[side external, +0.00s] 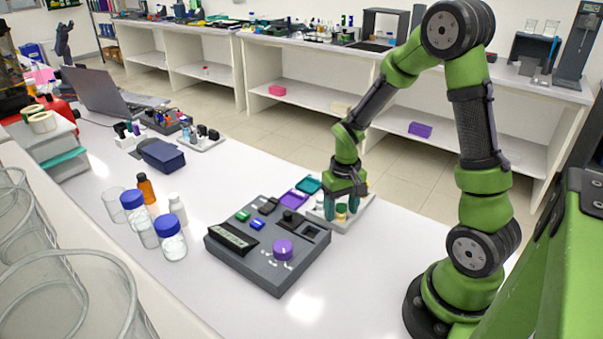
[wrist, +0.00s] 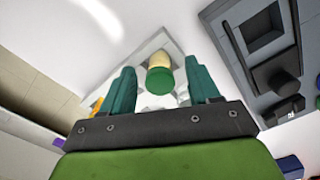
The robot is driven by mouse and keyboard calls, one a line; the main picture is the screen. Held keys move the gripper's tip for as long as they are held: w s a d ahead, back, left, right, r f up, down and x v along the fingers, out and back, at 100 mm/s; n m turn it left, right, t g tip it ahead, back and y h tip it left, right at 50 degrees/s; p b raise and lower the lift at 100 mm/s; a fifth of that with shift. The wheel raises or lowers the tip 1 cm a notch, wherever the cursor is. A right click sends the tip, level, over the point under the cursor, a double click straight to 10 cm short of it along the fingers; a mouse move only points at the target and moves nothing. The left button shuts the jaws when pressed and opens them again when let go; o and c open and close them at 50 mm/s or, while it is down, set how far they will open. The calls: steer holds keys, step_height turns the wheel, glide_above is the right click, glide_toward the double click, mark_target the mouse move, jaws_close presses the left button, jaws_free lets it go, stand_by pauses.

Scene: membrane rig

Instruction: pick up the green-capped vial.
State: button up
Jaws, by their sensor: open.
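The green-capped vial (wrist: 160,80) shows in the wrist view with its green cap towards me and a pale yellow body beyond. It stands in a white rack (wrist: 146,48). My gripper (wrist: 160,66) is open, with one teal finger on each side of the vial and a visible gap at both sides. In the side external view my gripper (side external: 343,208) points down over the white rack (side external: 364,209). A yellowish vial part (side external: 341,211) shows between the fingers there; its cap is mostly hidden.
A grey control box (side external: 268,245) with a purple knob stands close beside the rack. Blue-capped jars (side external: 172,238) and an orange bottle (side external: 146,188) stand at left. The front right of the table is clear.

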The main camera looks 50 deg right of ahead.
steer(key=c, duration=1.1)
steer(key=shift+r, duration=0.1)
